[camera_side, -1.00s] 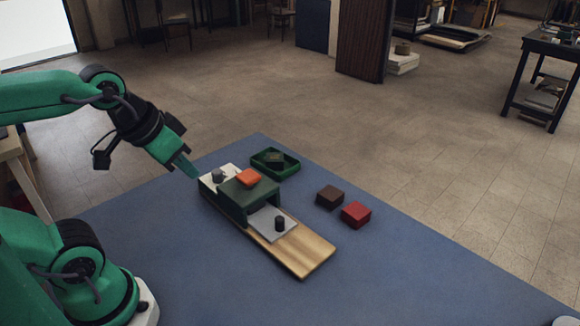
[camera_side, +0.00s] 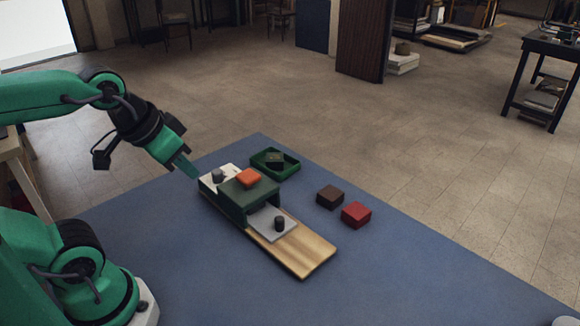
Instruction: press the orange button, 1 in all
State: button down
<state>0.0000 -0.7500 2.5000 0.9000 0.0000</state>
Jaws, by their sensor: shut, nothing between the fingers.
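The orange button (camera_side: 248,177) sits on top of a dark green box-shaped cover (camera_side: 237,194) that stands across a wooden board (camera_side: 300,255). My gripper (camera_side: 192,172) is shut and empty. It is to the left of the orange button in the picture, close to the white left end of the board, and does not touch the button. A grey knob (camera_side: 217,175) stands on that white end. A light grey plate (camera_side: 262,228) with a black knob (camera_side: 280,224) shows at the other side of the cover.
A green tray (camera_side: 291,168) with a dark block (camera_side: 274,159) in it lies behind the board. A brown block (camera_side: 330,196) and a red block (camera_side: 356,214) lie to the right. The blue table top (camera_side: 400,275) is clear at the front right.

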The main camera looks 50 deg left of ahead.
dwell(0.4)
jog(key=m+t+y, duration=0.1)
jog(key=m+t, duration=0.1)
jog(key=m, duration=0.6)
send_over(246, 176)
jog(key=shift+f, duration=0.75)
jog(key=shift+f, duration=0.15)
jog(key=shift+f, duration=4.25)
